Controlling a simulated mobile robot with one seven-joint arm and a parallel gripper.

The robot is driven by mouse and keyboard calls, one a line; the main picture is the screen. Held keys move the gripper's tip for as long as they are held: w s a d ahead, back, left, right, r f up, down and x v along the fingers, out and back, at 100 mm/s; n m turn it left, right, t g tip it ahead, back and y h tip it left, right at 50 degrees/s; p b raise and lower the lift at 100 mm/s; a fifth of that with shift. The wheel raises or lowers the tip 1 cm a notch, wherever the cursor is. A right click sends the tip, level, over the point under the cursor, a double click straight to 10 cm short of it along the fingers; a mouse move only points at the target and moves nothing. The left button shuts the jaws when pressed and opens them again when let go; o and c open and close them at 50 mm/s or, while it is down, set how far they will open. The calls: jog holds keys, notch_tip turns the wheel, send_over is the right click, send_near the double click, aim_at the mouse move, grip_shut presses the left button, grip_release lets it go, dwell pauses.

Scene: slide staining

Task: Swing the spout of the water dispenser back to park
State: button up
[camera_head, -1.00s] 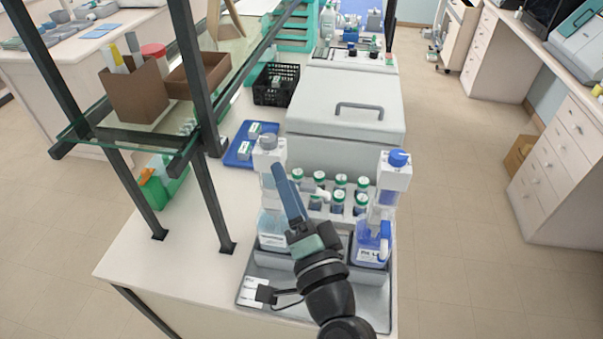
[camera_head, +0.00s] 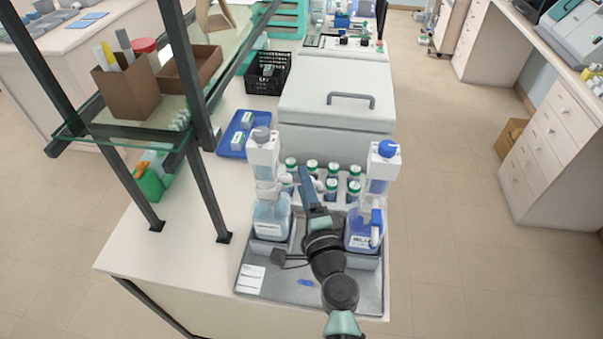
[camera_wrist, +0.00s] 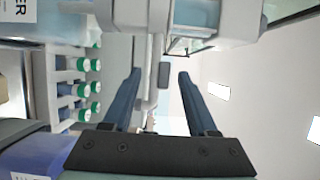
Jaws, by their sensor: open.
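The water dispenser (camera_head: 262,158) stands at the left of the grey tray, with a grey cap, a white head and a pale blue bottle (camera_head: 271,219). In the wrist view its labelled bottle (camera_wrist: 15,50) shows at the top left, and a white body along the top edge. I cannot clearly make out its spout or which way it points. My gripper (camera_head: 305,172) is between the two dispensers, just right of the water dispenser. In the wrist view my gripper (camera_wrist: 159,75) has its two blue fingers apart, with nothing held between them.
A second dispenser (camera_head: 384,165) with a blue cap and blue bottle stands close on the right. Several green-capped jars (camera_head: 331,185) stand behind. A white lidded box (camera_head: 337,100) is farther back. A blue patch (camera_head: 306,282) lies on the grey tray (camera_head: 340,293).

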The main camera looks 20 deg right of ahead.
jog(key=shift+x, duration=1.35)
jog(key=c, duration=0.9)
grip_shut()
jog(key=shift+w+r, duration=0.1)
jog(key=shift+r, duration=0.05)
